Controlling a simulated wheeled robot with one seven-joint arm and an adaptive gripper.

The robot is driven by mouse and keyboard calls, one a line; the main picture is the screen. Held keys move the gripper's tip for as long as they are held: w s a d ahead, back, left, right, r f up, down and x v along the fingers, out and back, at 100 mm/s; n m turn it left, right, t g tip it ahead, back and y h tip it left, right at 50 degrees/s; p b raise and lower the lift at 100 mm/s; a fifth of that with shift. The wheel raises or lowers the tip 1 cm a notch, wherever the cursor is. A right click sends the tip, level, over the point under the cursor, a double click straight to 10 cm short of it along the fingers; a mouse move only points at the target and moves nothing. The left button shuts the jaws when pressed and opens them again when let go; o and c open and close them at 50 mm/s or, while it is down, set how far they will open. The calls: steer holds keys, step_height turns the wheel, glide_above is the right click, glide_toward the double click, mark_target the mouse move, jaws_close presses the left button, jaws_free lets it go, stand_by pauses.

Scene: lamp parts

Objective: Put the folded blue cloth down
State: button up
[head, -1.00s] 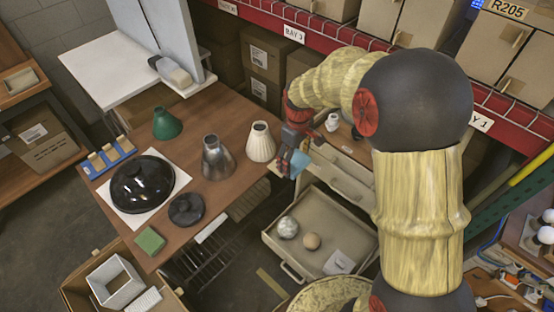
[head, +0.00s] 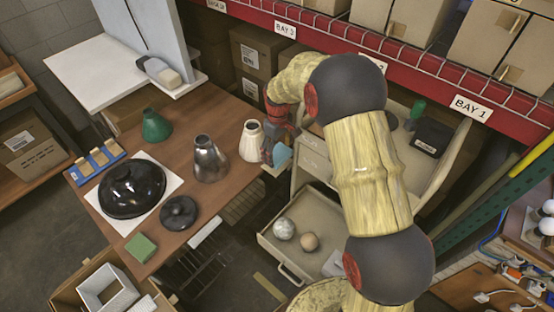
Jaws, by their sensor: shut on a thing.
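The folded blue cloth (head: 282,155) is small in the head view. It hangs from my gripper (head: 274,150) by the right edge of the brown table, just right of the cream lamp shade (head: 252,141). My gripper is shut on the cloth. The fingers are partly hidden, and I cannot tell whether the cloth touches the table or the drawer cabinet beside it.
On the brown table (head: 212,225) stand a metal shade (head: 209,158), a green shade (head: 155,126), a black dome (head: 132,188), a dark disc (head: 179,212) and a green block (head: 141,247). An open drawer (head: 328,240) holds two balls.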

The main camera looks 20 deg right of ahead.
mark_target(277, 157)
steer(key=shift+w+f, duration=0.6)
steer(key=shift+f, duration=0.15)
step_height(277, 157, down, 3)
steer(key=shift+w+f+b, duration=0.15)
steer(key=shift+b, duration=0.45)
steer(key=o, duration=1)
steer(key=shift+f, duration=0.1)
steer(key=shift+o, duration=0.6)
step_height(277, 157, up, 12)
steer(key=p, duration=0.3)
steer(key=shift+r, duration=0.2)
